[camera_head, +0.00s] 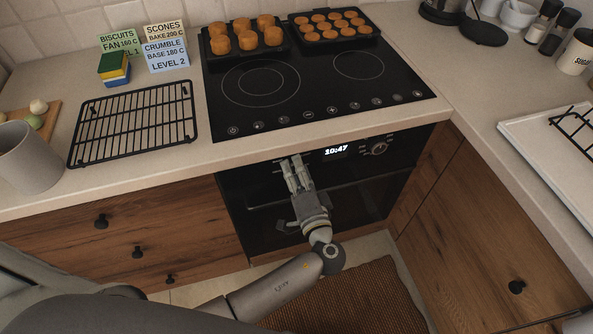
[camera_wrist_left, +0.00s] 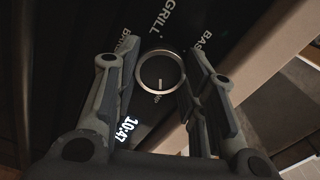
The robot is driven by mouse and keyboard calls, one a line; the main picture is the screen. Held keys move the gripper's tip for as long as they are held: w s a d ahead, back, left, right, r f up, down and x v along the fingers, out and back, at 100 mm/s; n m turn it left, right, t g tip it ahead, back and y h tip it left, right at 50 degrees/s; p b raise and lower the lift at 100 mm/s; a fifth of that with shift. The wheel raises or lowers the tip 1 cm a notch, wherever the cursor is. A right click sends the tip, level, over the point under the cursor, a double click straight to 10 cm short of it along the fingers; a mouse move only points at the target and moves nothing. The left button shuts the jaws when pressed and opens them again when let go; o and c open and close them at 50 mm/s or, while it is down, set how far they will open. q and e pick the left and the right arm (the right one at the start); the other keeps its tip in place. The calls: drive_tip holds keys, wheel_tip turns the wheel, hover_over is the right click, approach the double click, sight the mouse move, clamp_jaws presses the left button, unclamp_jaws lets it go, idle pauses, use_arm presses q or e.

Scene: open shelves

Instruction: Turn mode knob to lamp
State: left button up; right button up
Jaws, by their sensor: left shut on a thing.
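The mode knob (camera_wrist_left: 160,72) is round and dark with a silver rim on the black oven panel. In the left wrist view its pointer mark aims down the picture at a small label partly read as "MP". "GRILL" and partly hidden "BA…" labels surround it. My left gripper (camera_head: 293,160) is at the panel, left of the clock; in the wrist view its fingers (camera_wrist_left: 160,85) are on either side of the knob, shut on it. In the head view the gripper hides this knob. My right gripper is not in view.
The clock display (camera_head: 336,152) reads 10:47, with a second knob (camera_head: 377,149) to its right. The hob (camera_head: 310,85) above holds two trays of baked goods. A cooling rack (camera_head: 135,122) and a grey mug (camera_head: 28,158) stand on the left counter.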

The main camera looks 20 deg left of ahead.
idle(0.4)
use_arm(q)
drive_tip(key=o, duration=1)
drive_tip(key=v, duration=1.2)
